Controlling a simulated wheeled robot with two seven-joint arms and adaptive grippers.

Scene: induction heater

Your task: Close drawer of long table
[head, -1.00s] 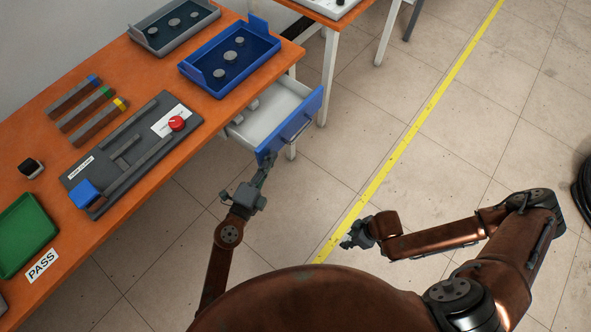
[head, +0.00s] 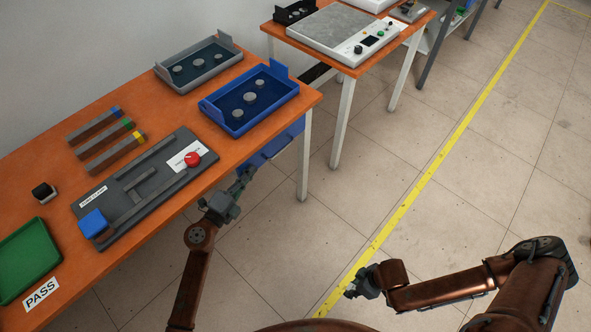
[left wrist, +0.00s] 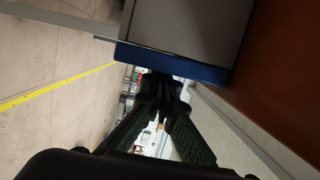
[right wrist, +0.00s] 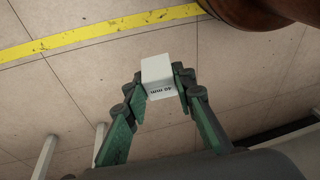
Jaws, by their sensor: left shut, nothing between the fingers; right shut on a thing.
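The long table (head: 150,230) has an orange top. Its drawer's blue front (head: 277,146) shows below the table's right edge, close under the tabletop; no open interior shows in the head view. I cannot tell whether it is fully shut. The blue front also shows in the left wrist view (left wrist: 170,62), beside a grey box body. My left gripper (head: 245,173) is shut and empty, its fingertips at the blue front, apparently touching it. My right gripper (head: 351,291) is away over the floor, shut on a white block (right wrist: 157,72) marked "40 mm".
On the table are a blue tray (head: 285,88), a grey tray (head: 212,65), a dark fixture with a red knob (head: 192,159) and a green tray (head: 28,262). A second table (head: 335,62) stands behind, holding a white device. The floor at right is clear.

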